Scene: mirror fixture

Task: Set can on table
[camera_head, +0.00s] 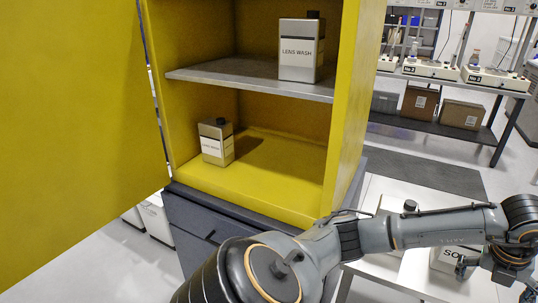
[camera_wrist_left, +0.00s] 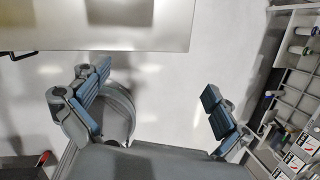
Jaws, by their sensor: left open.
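A grey can (camera_head: 300,58) labelled "LENS WASH", with a black cap, stands on the upper shelf of the open yellow cabinet. A second grey can (camera_head: 216,146) stands on the cabinet floor at the left. A light can (camera_head: 444,258) lettered "SO" shows at the white table (camera_head: 385,258), partly hidden by my left arm. My left gripper (camera_head: 496,283) is at the right edge, to the right of that can. In the left wrist view the gripper (camera_wrist_left: 157,82) is open, with nothing between its fingers. My right gripper is not in view.
The open yellow door (camera_head: 70,130) fills the left side. A black cap (camera_head: 410,205) shows behind my arm over the white table. A workbench with cardboard boxes (camera_head: 461,114) stands at the back right. The cabinet floor has free room at its right.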

